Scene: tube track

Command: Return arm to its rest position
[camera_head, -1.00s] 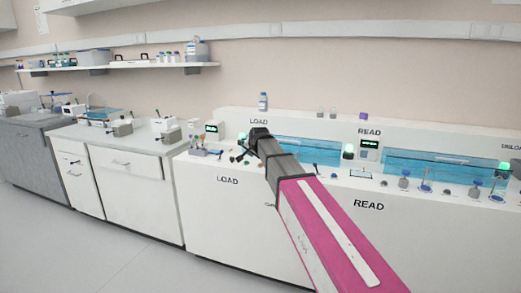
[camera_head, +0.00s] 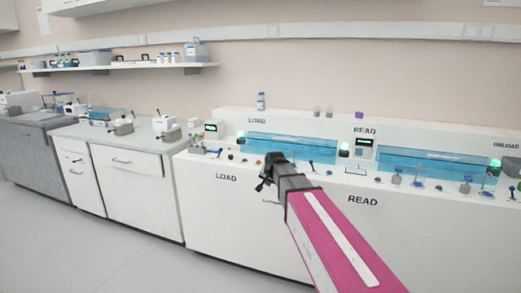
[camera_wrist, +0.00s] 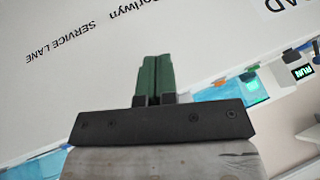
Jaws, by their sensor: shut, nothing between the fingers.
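My gripper (camera_head: 265,184) is at the end of my pink and grey arm, in front of the white bench between the LOAD and READ labels. In the wrist view its two green fingers (camera_wrist: 156,62) are together, with nothing between them. The bench's white front panel with SERVICE LANE lettering lies beyond the fingers. In the head view the gripper's black end is small, and the fingers are hard to make out.
The white bench (camera_head: 228,225) carries a LOAD window (camera_head: 290,150) and a READ window (camera_head: 430,168), with knobs and small stands along its ledge. A counter with drawers (camera_head: 135,175) stands left. The floor (camera_head: 90,250) in front is clear.

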